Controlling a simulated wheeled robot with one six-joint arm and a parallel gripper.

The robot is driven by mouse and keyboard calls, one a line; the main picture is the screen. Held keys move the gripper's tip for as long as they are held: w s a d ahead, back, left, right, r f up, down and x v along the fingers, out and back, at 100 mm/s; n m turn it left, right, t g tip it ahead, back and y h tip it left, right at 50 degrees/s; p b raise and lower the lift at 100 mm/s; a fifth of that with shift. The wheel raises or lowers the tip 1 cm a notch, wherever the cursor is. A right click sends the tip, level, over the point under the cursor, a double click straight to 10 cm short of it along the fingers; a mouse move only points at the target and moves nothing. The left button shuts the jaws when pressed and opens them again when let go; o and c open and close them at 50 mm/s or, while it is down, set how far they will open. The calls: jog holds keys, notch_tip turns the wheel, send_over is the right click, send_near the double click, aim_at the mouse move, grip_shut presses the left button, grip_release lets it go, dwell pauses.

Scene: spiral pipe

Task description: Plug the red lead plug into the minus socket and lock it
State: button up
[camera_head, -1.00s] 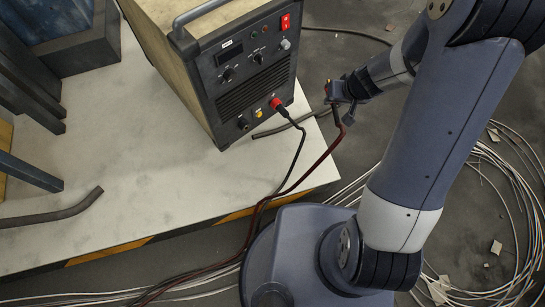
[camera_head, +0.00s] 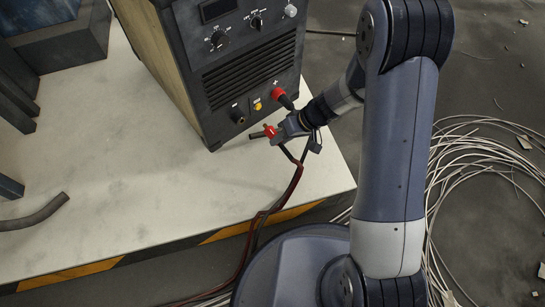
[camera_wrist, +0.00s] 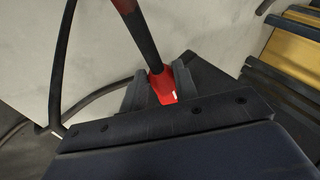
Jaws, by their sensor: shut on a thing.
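The welding machine's dark front panel (camera_head: 245,70) faces me in the head view. Its lower-left socket (camera_head: 238,116) is empty; its mark is too small to read. A red-collared plug with a black lead (camera_head: 278,94) sits in the lower-right socket. My gripper (camera_head: 279,131) is shut on the red lead plug (camera_head: 270,131), just below and right of the empty socket and apart from the panel. The wrist view shows the red plug (camera_wrist: 163,88) between both fingers, with its dark red lead running up and away. The plug's tip is hard to make out.
A yellow knob (camera_head: 258,105) sits between the sockets. Loose cables (camera_head: 500,140) lie on the floor at right.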

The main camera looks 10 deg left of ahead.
jog(key=shift+g, duration=0.3)
jog(key=b+x, duration=0.1)
jog(key=x, duration=0.1)
jog(key=b+x, duration=0.1)
jog(key=x, duration=0.1)
jog(key=shift+w+d+f, duration=0.1)
jog(key=shift+d+f, duration=0.1)
jog(key=shift+f, duration=0.15)
jog(key=shift+a+f+n+b, duration=0.3)
jog(key=shift+a+f+b, duration=0.05)
jog(key=shift+a+b, duration=0.1)
jog(key=shift+d+f+g+b, duration=0.15)
jog(key=shift+g+b, duration=0.15)
jog(key=shift+b, duration=0.25)
jog(key=shift+w+a+r, duration=0.1)
jog(key=shift+w+a, duration=0.75)
jog(key=shift+a, duration=0.25)
jog(key=shift+w+a+r, duration=0.1)
jog(key=shift+w+a, duration=0.7)
jog(key=shift+a, duration=0.25)
jog(key=shift+w+a+b, duration=0.55)
jog(key=shift+w+a, duration=0.6)
jog(key=shift+a, duration=0.2)
jog(key=shift+f, duration=0.1)
